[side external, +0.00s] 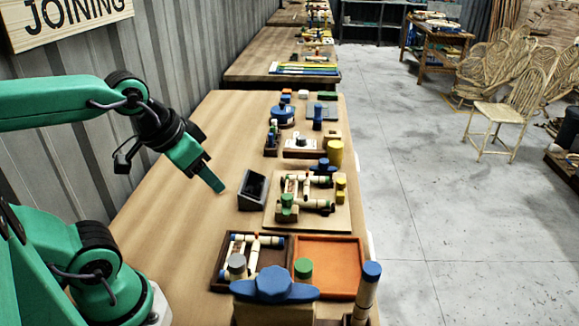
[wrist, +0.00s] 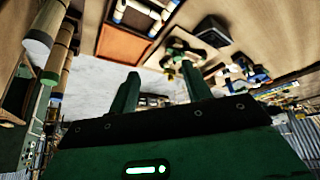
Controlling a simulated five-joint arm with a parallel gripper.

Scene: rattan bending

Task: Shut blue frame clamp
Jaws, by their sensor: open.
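The blue frame clamp (side external: 323,167) sits at the far edge of a wooden board (side external: 279,218) that carries a small pale rattan frame (side external: 296,184). It is small here, and I cannot tell whether its jaw is open or shut. A green clamp (side external: 287,206) stands at the near left of the frame and a yellow clamp (side external: 341,189) at its right. My gripper (side external: 217,187) is left of the board, above the bench, apart from the clamps. In the wrist view its two fingers (wrist: 162,84) are spread with nothing between them.
A black open box (side external: 253,188) stands between my gripper and the board. Nearer are a tray of rattan pieces (side external: 226,262), an orange tray (side external: 328,262) and a large blue knob (side external: 275,286). More fixtures stand farther back. The bench's left side (side external: 165,215) is clear.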

